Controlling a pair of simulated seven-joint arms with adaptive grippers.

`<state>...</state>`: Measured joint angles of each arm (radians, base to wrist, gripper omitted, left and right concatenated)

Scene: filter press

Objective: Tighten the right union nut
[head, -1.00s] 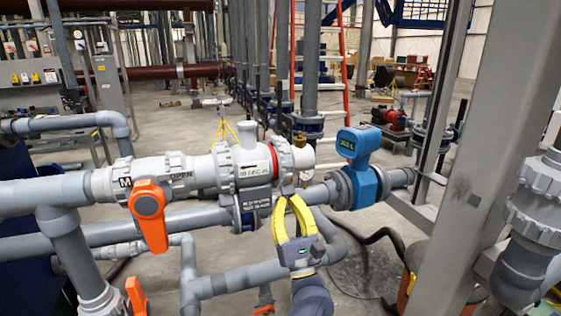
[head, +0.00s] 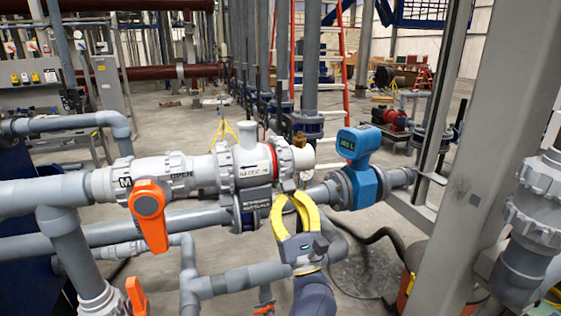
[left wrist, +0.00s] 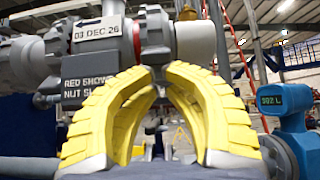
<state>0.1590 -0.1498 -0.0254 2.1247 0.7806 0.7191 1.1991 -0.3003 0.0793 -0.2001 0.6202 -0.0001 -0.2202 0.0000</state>
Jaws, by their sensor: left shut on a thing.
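The right union nut (head: 291,161) is a ribbed light-grey ring at the right end of the white valve body (head: 248,165). A thin red band (head: 273,160) shows between nut and body. My left gripper (head: 297,194) comes up from below, its yellow fingers arched together under the nut. In the left wrist view, the fingertips (left wrist: 158,73) close at the underside of the nut (left wrist: 154,30); the exact contact is hard to see. The red band shows there too (left wrist: 136,38). My right gripper is not in view.
An orange handle (head: 149,215) hangs from the valve at left. A blue meter (head: 360,170) stands close to the right of my gripper. Grey pipes (head: 240,279) run below, and a steel column (head: 490,150) stands at right.

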